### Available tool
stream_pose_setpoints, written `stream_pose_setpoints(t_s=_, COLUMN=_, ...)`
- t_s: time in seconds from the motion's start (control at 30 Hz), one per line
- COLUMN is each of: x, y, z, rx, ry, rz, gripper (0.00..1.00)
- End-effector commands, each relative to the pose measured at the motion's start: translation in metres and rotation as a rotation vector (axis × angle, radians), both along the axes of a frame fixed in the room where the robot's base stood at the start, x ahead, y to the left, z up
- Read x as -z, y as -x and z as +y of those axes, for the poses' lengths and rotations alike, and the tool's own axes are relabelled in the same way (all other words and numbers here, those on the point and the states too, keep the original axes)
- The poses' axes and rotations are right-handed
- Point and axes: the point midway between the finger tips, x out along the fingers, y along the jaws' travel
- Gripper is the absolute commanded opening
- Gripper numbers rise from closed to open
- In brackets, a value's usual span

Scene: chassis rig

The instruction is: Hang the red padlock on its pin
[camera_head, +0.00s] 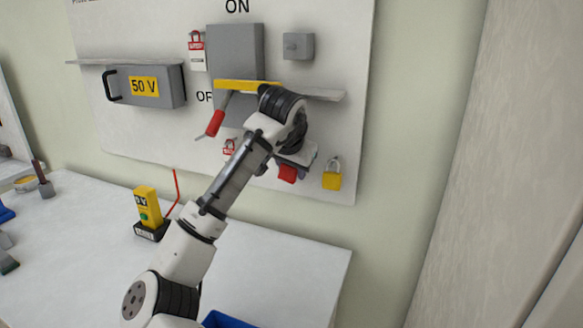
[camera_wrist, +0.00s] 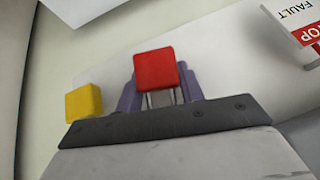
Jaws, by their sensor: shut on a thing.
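The red padlock (camera_head: 287,173) is in my gripper (camera_head: 296,163), in front of the lower right part of the white board (camera_head: 340,120). In the wrist view the red padlock (camera_wrist: 156,68) sits between the two purplish fingers of my gripper (camera_wrist: 160,92), which are shut on it. Its shackle is mostly hidden, and I cannot tell whether it touches a pin. A yellow padlock (camera_head: 332,178) hangs on the board just right of my gripper; it shows at the left in the wrist view (camera_wrist: 84,102). I cannot make out an empty pin; my arm covers part of the board.
Above my gripper are a grey switch box (camera_head: 235,52), a yellow bar (camera_head: 247,86), a red-handled lever (camera_head: 215,122) and a shelf edge (camera_head: 325,95). A red-and-white tag (camera_head: 197,50) hangs upper left. A yellow tester (camera_head: 148,205) stands on the white bench (camera_head: 270,255).

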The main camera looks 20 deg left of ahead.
Motion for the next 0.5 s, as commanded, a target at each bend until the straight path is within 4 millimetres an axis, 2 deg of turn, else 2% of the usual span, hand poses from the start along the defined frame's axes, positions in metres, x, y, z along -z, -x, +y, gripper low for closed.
stream_pose_setpoints(t_s=0.13, x=-0.0004, y=0.0001, z=0.0, rx=0.0, ry=0.0, rz=0.0, gripper=0.13)
stream_pose_setpoints(t_s=0.17, x=-0.0004, y=0.0001, z=0.0, rx=0.0, ry=0.0, rz=0.0, gripper=0.42)
stream_pose_setpoints(t_s=0.3, x=-0.0004, y=0.0001, z=0.0, rx=0.0, ry=0.0, rz=0.0, gripper=0.6)
stream_pose_setpoints(t_s=0.33, x=-0.0003, y=0.0001, z=0.0, rx=0.0, ry=0.0, rz=0.0, gripper=0.63)
stream_pose_setpoints(t_s=0.5, x=-0.0003, y=0.0002, z=0.0001, rx=0.0, ry=0.0, rz=0.0, gripper=0.63)
